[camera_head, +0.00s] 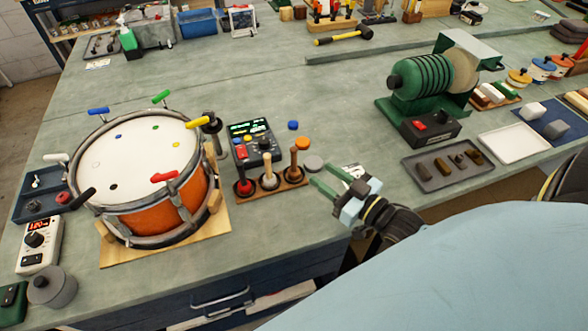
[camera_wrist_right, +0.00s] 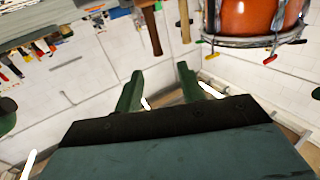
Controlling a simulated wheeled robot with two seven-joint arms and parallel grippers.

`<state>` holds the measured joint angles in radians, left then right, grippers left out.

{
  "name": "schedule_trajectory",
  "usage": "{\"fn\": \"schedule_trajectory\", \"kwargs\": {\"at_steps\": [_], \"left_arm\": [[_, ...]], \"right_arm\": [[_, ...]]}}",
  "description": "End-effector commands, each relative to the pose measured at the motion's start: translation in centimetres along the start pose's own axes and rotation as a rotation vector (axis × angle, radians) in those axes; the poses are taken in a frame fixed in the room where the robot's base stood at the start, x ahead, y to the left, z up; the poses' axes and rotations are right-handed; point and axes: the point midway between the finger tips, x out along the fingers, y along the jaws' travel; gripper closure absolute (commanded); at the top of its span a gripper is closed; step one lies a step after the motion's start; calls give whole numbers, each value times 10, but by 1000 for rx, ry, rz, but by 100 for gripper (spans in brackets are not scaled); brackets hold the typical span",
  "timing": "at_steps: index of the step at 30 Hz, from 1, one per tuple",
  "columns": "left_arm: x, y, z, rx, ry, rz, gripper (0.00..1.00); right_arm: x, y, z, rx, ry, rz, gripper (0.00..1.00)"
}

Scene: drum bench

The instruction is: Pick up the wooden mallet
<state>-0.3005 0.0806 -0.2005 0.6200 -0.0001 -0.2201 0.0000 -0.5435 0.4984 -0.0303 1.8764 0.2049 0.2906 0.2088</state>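A small wooden rack (camera_head: 272,187) right of the drum holds three upright tools that look like mallets. One has a red lower part (camera_head: 243,187), one a pale lower part (camera_head: 268,180), and the right one is brown with an orange-brown top (camera_head: 296,163). Which is the wooden mallet I cannot tell for sure. My right gripper (camera_head: 319,173) is open and empty, just right of the rack, its green fingers pointing toward it. In the right wrist view its fingertips (camera_wrist_right: 160,71) are apart, with a brown wooden handle (camera_wrist_right: 151,28) beyond them. My left gripper is not in view.
The orange drum (camera_head: 180,200) stands left of the rack. A green motor machine (camera_head: 425,85) and a dark tray (camera_head: 447,168) are to the right.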

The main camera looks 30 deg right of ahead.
Motion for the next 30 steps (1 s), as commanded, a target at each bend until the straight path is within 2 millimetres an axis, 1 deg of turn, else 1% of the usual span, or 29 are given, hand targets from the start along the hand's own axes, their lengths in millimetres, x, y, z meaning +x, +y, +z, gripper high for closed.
{"fn": "schedule_trajectory", "kwargs": {"at_steps": [1,3,7,10,14,17,24,27,30], "left_arm": [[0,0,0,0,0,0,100],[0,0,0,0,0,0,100],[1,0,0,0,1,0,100],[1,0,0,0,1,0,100],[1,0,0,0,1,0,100],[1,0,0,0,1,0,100],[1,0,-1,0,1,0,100],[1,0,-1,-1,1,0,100],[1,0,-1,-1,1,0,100]], "right_arm": [[12,0,-2,-1,5,1,60],[25,0,-1,0,4,0,60],[45,0,-1,0,2,1,60],[54,0,0,0,0,1,60],[60,0,0,0,-1,1,60],[69,2,-1,-1,0,0,60],[102,5,-1,0,0,1,60],[109,5,-1,0,0,1,60],[111,5,0,0,-2,0,60]]}}
